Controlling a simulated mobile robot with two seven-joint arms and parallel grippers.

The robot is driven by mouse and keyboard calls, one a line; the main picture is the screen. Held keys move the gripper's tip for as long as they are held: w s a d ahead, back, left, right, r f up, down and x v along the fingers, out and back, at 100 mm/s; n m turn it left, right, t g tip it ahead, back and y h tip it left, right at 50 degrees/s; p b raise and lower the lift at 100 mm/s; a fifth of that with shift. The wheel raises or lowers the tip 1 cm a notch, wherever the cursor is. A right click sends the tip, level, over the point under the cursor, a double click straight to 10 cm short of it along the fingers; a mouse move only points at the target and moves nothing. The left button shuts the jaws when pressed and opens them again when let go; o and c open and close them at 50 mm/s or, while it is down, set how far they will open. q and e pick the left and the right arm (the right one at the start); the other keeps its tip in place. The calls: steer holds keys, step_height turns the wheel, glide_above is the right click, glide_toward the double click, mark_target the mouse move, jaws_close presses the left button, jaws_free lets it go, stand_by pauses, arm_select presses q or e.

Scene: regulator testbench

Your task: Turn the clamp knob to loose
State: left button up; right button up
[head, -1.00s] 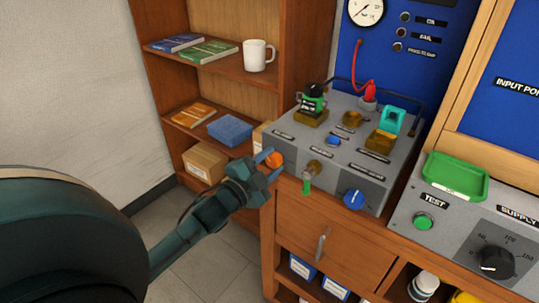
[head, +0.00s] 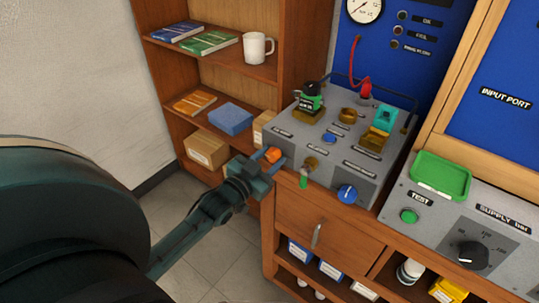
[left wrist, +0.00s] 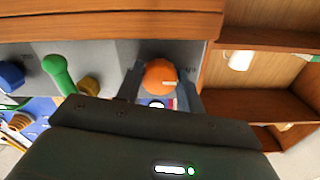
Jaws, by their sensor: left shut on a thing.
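The orange clamp knob (head: 273,155) sticks out at the left end of the front face of the grey test box (head: 318,150). My left gripper (head: 270,162) is at this knob and partly covers it in the head view. In the left wrist view the orange knob (left wrist: 159,76) sits between the two fingers of my left gripper (left wrist: 160,90), which is shut on it. A pale mark shows on the knob's face, pointing right in that view. The label beside it is too small to read. My right gripper is not in view.
To the knob's right, a green-handled lever (head: 304,180) and a blue knob (head: 347,194) stick out of the box front. A wooden drawer (head: 312,235) is below. A shelf with books and a white mug (head: 258,47) stands behind left.

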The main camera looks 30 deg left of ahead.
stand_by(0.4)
arm_select(q)
steer(key=o, duration=1)
steer(key=shift+s, duration=0.1)
steer(key=s, duration=0.8)
steer(key=s+a+b, duration=0.1)
steer(key=s, duration=0.4)
steer(key=s+d+f+g, duration=0.2)
steer(key=d+f, duration=0.2)
steer(key=d, duration=0.1)
steer(key=s+d+f+g+h, duration=0.1)
steer(key=s+d+f+g, duration=0.1)
steer(key=d, duration=0.4)
steer(key=s+d+f+g+h+p, duration=0.1)
steer(key=s+d+f+g, duration=0.1)
steer(key=d+f, duration=0.4)
steer(key=shift+s+d+g, duration=0.15)
steer(key=shift+g, duration=0.55)
